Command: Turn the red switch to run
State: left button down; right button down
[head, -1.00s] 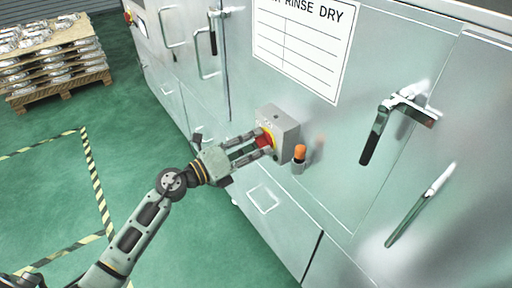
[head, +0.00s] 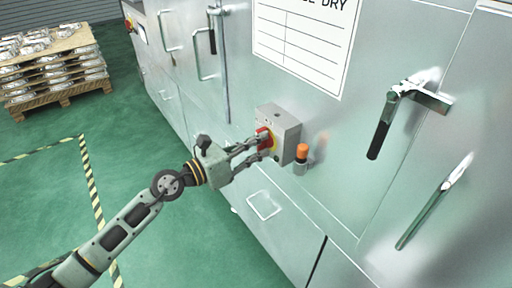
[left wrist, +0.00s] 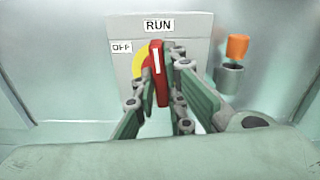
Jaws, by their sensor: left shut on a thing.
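The red switch (left wrist: 157,75) is on a grey box fixed to the metal cabinet front. In the left wrist view its handle stands nearly upright, its white line pointing up at the RUN label (left wrist: 159,25). The OFF label (left wrist: 121,47) is to its upper left, and part of a yellow plate shows behind the handle. In the head view the red switch (head: 264,139) is partly hidden by my fingers. My left gripper (head: 268,147) is shut on the switch handle, with one finger on each side of it. My right gripper is not in view.
An orange-topped post (head: 301,153) stands close to the right of the switch box (head: 283,122). Cabinet handles (head: 384,122) stick out farther right. A pallet of castings (head: 55,88) stands at the far left. The green floor between is clear.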

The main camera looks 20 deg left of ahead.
pick_arm(q)
jog(key=shift+f+m, duration=0.1)
jog(key=shift+m, duration=0.5)
jog(key=c, duration=1.8)
grip_release()
jog(key=v, duration=1.2)
jog(key=shift+a, duration=0.1)
